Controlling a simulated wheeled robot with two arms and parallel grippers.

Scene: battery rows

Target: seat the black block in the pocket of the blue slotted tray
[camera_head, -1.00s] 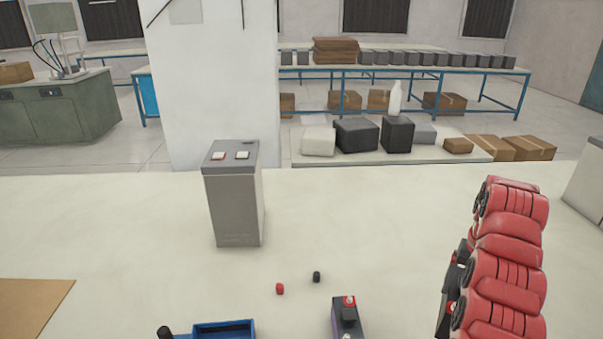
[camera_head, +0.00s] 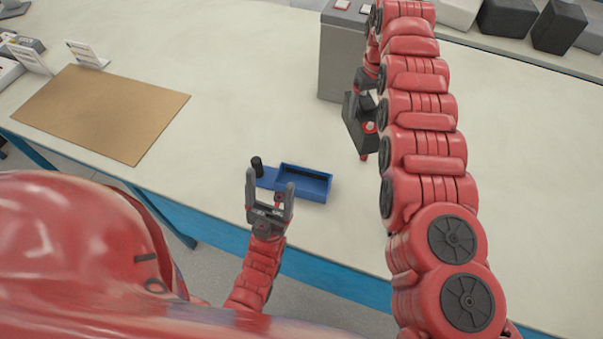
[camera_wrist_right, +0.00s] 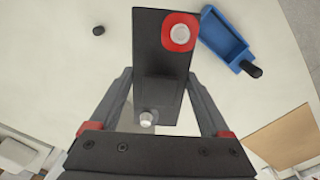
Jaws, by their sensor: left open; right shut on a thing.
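A black block (camera_wrist_right: 160,45) is held by my right gripper (camera_wrist_right: 160,78), whose fingers are on both its sides. It carries one red-ringed post and one bare silver post. In the head view the block (camera_head: 355,122) is to the right of and beyond the blue slotted tray (camera_head: 318,196). The tray's pocket looks empty. The tray also shows in the right wrist view (camera_wrist_right: 222,38), at upper right, apart from the block. My left gripper (camera_head: 270,181) is open and empty, overlapping the tray's near left part in the picture; contact cannot be told.
A black knob (camera_head: 257,165) stands at the tray's left end. A small black cap (camera_wrist_right: 98,30) lies on the table. A tall grey battery (camera_head: 340,60) stands beyond the block. A brown board (camera_head: 100,110) lies at left. The table between board and battery is clear.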

